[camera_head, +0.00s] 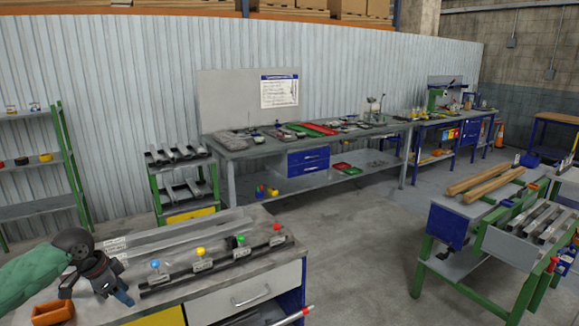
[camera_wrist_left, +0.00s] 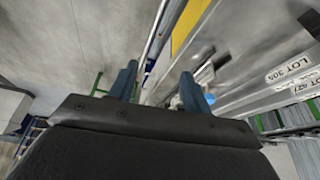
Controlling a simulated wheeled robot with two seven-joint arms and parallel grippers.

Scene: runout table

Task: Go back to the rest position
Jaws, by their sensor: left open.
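My left gripper (camera_head: 124,297) is at the lower left of the head view, over the left part of the near table (camera_head: 200,307). In the left wrist view its two blue fingers (camera_wrist_left: 157,88) stand apart with nothing held between them. On the table, right of the gripper, is a dark rail with a blue knob (camera_head: 155,264), a yellow knob (camera_head: 200,252), a green knob (camera_head: 240,239) and a red knob (camera_head: 277,227). The blue knob is closest to the gripper. My right gripper is not in view.
An orange bin (camera_head: 53,312) stands close to the gripper at the table's left. Labelled metal bars (camera_head: 180,236) lie behind the rail. A green-framed table (camera_head: 480,240) with wooden beams stands at right. The floor between the tables (camera_head: 360,255) is clear.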

